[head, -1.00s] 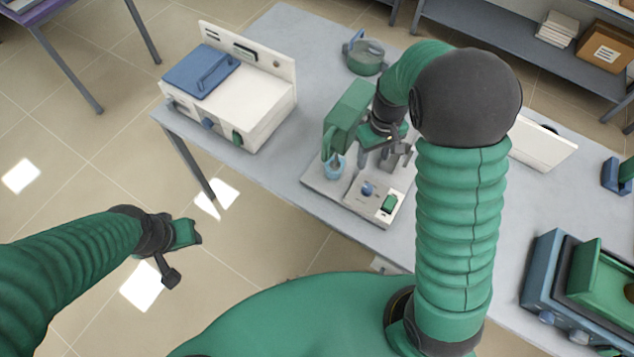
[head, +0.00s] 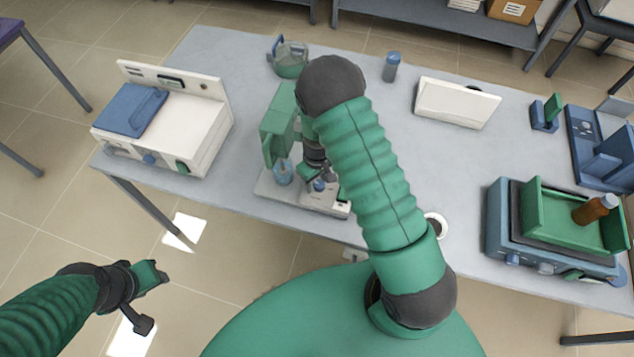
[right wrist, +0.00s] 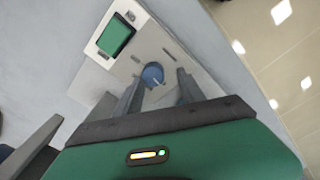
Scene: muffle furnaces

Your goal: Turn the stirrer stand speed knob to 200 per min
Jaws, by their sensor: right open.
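The stirrer stand has a pale base (head: 272,188) and a green upright head (head: 281,122) on the table. Its blue speed knob (head: 319,185) sits on the base front, and in the right wrist view the knob (right wrist: 153,74) shows between my fingertips. A green switch (right wrist: 115,37) lies beside it. My right gripper (head: 324,172) is open just above the knob; the wrist view shows its two fingers (right wrist: 158,90) on either side, contact unclear. A small blue beaker (head: 283,172) stands under the stirrer head. My left gripper (head: 150,298) hangs over the floor, away from the table, its fingers apart.
A white furnace with a blue lid (head: 131,108) stands left. A glass vessel (head: 289,60) and a blue-capped bottle (head: 391,67) are at the back. A white panel device (head: 456,104) and a blue-green shaker (head: 500,222) stand right. The table's middle is mostly clear.

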